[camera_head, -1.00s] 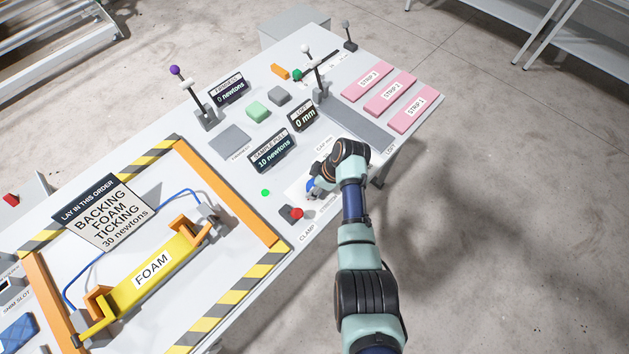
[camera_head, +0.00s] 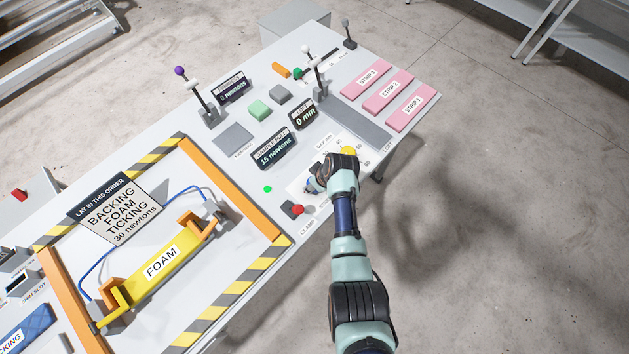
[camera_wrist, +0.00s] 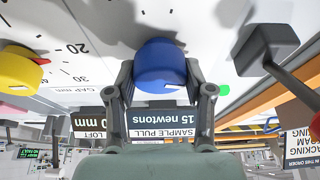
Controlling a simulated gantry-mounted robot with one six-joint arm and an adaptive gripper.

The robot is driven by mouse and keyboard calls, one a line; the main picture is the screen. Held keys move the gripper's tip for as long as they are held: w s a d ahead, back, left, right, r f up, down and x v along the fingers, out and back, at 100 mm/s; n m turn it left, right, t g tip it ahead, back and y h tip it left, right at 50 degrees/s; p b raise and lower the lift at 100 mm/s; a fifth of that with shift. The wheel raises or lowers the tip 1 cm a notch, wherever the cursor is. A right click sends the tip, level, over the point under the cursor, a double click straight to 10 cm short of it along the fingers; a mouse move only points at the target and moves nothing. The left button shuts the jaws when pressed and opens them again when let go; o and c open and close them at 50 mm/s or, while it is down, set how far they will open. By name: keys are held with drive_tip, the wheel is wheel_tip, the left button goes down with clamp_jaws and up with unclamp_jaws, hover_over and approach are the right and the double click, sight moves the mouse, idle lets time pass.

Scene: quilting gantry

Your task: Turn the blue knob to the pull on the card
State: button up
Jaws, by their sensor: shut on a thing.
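The blue knob (camera_wrist: 160,68) sits on the white panel, with my gripper (camera_wrist: 160,85) shut on it, one finger on each side. In the head view my gripper (camera_head: 313,184) is over the panel, and my wrist hides most of the knob. The card (camera_head: 103,210) reads "Lay in this order: backing, foam, ticking, 30 newtons". The sample pull display (camera_head: 272,152) reads 15 newtons; it also shows upside down in the wrist view (camera_wrist: 162,122).
A yellow knob (camera_head: 348,151) with a gap mm scale stands beside my wrist. The loft display (camera_head: 303,115) reads 0 mm. Pink strips (camera_head: 388,90) lie at the back right. The orange frame (camera_head: 232,190) stands left.

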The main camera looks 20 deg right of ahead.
drive_tip(key=o, duration=1.2)
drive_tip(key=shift+c, duration=0.2)
drive_tip(key=shift+r, duration=0.1)
drive_tip(key=v, duration=1.2)
